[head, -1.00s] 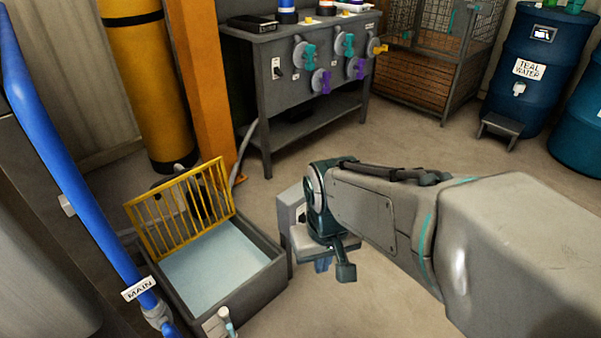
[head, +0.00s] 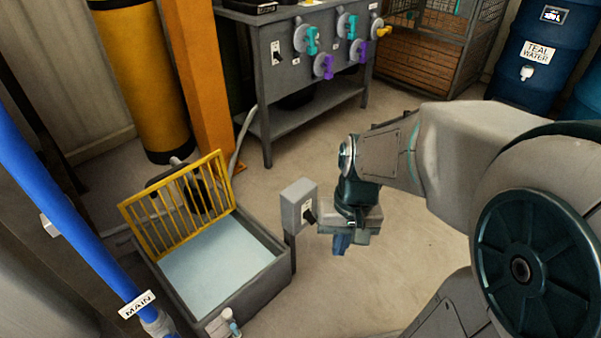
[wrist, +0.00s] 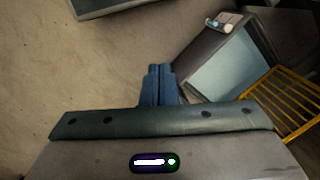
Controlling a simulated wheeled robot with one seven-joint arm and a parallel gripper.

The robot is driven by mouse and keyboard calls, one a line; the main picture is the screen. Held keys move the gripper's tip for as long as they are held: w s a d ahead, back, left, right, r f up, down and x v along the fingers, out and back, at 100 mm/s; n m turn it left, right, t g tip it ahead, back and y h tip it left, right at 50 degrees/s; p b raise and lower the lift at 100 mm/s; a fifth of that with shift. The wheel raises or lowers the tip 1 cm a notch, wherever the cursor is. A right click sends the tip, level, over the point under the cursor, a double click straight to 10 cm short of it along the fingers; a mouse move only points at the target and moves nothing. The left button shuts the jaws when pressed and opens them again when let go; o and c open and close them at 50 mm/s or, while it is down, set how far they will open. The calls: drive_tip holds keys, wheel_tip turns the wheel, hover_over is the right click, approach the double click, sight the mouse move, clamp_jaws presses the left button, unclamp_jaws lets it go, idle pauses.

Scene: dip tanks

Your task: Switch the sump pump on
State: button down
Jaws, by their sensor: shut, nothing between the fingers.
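A grey switch box (head: 298,206) stands on a short post at the right corner of the sump. A small black lever (head: 310,214) sticks out of its right face and seems to slant downward; its exact setting is too small to tell. The sump (head: 262,280) is a grey open basin of pale water, also seen in the wrist view (wrist: 205,45). My gripper (head: 341,244) is just right of the box and lower than the lever, pointing down. Its blue fingers are together and empty in the wrist view (wrist: 158,84). I cannot tell whether it touches the lever.
A yellow grate (head: 178,207) stands tilted up at the sump's back edge. A blue pipe tagged MAIN (head: 70,210) runs along the left. A grey valve bench (head: 262,90) and an orange post (head: 200,90) stand behind. Floor right of the box is clear.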

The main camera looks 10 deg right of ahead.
drive_tip(key=w+f+m+g+y, duration=0.2)
drive_tip(key=w+f+m+y, duration=0.25)
drive_tip(key=f, duration=0.45)
drive_tip(key=m+t+y, duration=0.6)
drive_tip(key=m+t, duration=1.3)
drive_tip(key=m, duration=0.4)
approach(311, 219)
wheel_tip(311, 219, down, 3)
drive_tip(key=s+d, duration=0.2)
drive_tip(key=shift+a, duration=0.2)
drive_tip(key=shift+w+a, duration=0.1)
drive_tip(key=b+x, duration=0.3)
drive_tip(key=x, duration=0.6)
drive_tip(key=shift+w+a, duration=0.25)
drive_tip(key=shift+w, duration=0.1)
